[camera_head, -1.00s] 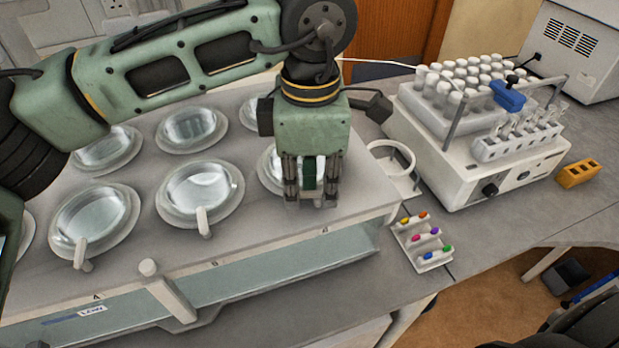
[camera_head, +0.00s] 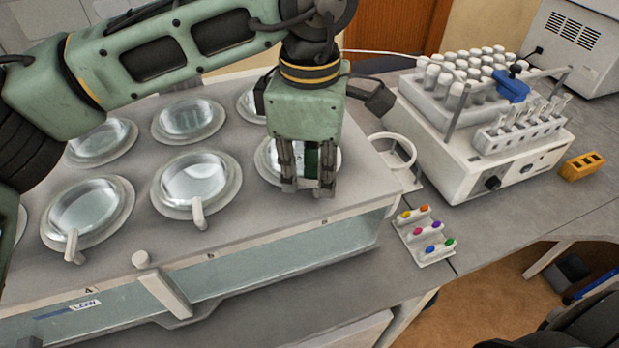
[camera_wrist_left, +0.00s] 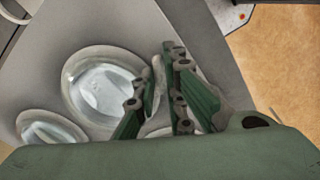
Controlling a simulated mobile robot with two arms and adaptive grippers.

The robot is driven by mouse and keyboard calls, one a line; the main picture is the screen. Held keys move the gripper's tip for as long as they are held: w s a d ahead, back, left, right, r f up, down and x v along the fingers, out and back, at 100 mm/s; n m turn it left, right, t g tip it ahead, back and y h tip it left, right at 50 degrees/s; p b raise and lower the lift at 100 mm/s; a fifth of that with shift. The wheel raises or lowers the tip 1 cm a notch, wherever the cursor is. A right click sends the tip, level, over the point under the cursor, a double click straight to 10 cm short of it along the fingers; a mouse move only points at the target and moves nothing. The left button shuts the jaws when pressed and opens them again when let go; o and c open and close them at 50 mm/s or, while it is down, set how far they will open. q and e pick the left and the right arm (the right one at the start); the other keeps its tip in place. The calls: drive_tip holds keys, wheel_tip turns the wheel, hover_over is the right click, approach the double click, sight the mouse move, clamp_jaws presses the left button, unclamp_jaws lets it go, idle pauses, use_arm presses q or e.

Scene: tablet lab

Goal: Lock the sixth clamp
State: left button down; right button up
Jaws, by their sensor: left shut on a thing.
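The grey bath unit (camera_head: 110,240) carries several round glass vessel covers, the front ones with pale lever clamps. The front right cover (camera_head: 268,165) lies under my left gripper (camera_head: 308,182), which points down at its front side. In the left wrist view, a pale clamp (camera_wrist_left: 158,76) shows between my left fingers beside the cover (camera_wrist_left: 98,90). The gripper is shut on this clamp. In the head view the fingers hide the clamp, so I cannot tell its angle. The neighbouring front clamps (camera_head: 198,213) and (camera_head: 73,246) point toward the front edge. My right gripper is out of view.
To the right stand a white ring holder (camera_head: 398,165), a small rack of coloured pieces (camera_head: 425,236) and a white machine with tube racks (camera_head: 470,170). A yellow block (camera_head: 582,166) lies farther right. The bench front right is bare.

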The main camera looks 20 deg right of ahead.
use_arm(q)
drive_tip(key=shift+w+d+m, duration=0.1)
drive_tip(key=shift+m, duration=0.9)
drive_tip(key=c, duration=2.1)
unclamp_jaws()
